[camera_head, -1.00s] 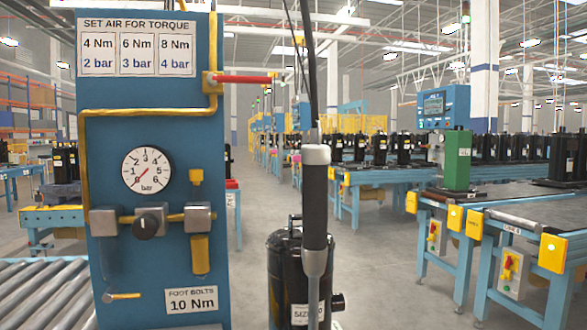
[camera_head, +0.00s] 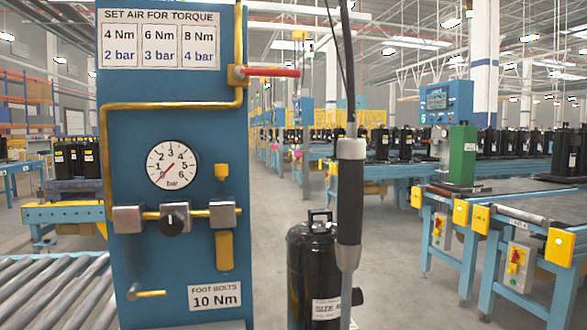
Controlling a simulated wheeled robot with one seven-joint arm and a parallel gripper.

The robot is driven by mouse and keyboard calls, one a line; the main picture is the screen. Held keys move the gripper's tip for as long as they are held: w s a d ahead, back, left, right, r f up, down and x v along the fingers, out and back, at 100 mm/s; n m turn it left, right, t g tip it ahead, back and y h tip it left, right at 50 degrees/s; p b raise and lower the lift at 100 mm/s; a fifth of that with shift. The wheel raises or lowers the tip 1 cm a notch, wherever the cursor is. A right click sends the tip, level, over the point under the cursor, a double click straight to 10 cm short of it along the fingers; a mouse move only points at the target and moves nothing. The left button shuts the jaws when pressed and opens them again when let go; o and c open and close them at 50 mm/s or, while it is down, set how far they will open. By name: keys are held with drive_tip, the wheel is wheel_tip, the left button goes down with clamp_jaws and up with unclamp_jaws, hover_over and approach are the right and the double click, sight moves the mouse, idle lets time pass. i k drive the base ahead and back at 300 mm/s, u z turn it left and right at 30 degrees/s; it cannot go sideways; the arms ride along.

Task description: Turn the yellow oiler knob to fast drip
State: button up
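The yellow oiler knob (camera_head: 222,170) is a small cap on a stem on the front of the blue panel (camera_head: 125,260). It sits above the right grey block (camera_head: 223,214) of the yellow pipe. The yellow oiler bowl (camera_head: 224,251) hangs below that block. The knob's turn position is too small to tell. A round gauge (camera_head: 172,164) is left of the knob, its needle at the low end of the bar scale. My gripper is not in view, and nothing touches the knob.
A black and grey tool (camera_head: 351,200) hangs on a cable right of the panel, before a black compressor (camera_head: 314,265). A red lever (camera_head: 270,72) juts from the panel's right side. A black dial (camera_head: 175,218) sits left below the knob. Rollers (camera_head: 50,290) lie at left.

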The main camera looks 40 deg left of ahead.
sight(221, 170)
drive_tip(key=z, duration=0.15)
drive_tip(key=k, duration=0.6)
drive_tip(key=u, duration=1.75)
